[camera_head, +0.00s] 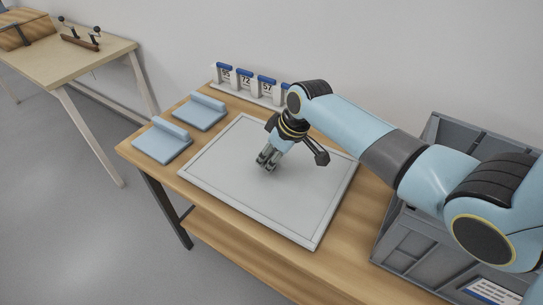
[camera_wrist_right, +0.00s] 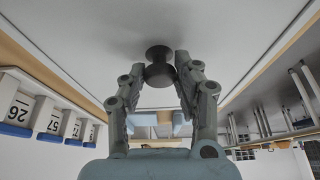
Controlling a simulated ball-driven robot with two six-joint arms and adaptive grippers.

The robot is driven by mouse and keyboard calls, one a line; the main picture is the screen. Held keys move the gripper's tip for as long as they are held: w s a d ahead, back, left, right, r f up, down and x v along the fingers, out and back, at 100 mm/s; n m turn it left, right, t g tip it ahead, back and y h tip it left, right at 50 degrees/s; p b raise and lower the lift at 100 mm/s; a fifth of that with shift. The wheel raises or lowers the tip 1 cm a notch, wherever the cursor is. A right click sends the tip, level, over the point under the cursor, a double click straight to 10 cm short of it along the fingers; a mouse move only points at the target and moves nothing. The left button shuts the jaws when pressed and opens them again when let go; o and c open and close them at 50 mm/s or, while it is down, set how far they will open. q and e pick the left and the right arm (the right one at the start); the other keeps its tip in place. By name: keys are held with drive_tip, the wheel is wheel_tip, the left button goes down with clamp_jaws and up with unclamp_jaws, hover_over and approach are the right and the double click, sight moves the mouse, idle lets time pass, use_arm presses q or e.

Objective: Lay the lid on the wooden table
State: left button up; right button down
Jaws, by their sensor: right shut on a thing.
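The lid is a large light grey rectangular panel (camera_head: 225,190) with a line running inside its edge. It lies flat over the wooden table (camera_head: 215,248), and I cannot see a clear gap under it. My right gripper (camera_head: 266,164) points down at the middle of the lid. In the wrist view its fingers (camera_wrist_right: 160,80) are shut on a dark round knob (camera_wrist_right: 159,54) on the lid's grey face (camera_wrist_right: 70,35). In the head view the knob is hidden by the fingers. My left gripper is not in view.
Two blue rests (camera_head: 162,142) (camera_head: 200,110) stand at the table's left end. Numbered holders (camera_head: 245,82) line the back edge. A grey compartmented crate (camera_head: 405,245) stands at the right, partly behind my arm. Another table (camera_head: 75,65) is far left.

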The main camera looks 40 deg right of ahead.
drive_tip(key=c, duration=1)
unclamp_jaws()
drive_tip(key=shift+o, duration=0.2)
drive_tip(key=p+v, duration=0.1)
drive_tip(key=v, duration=1.1)
drive_tip(key=shift+p, duration=0.4)
drive_tip(key=shift+s+a, duration=0.1)
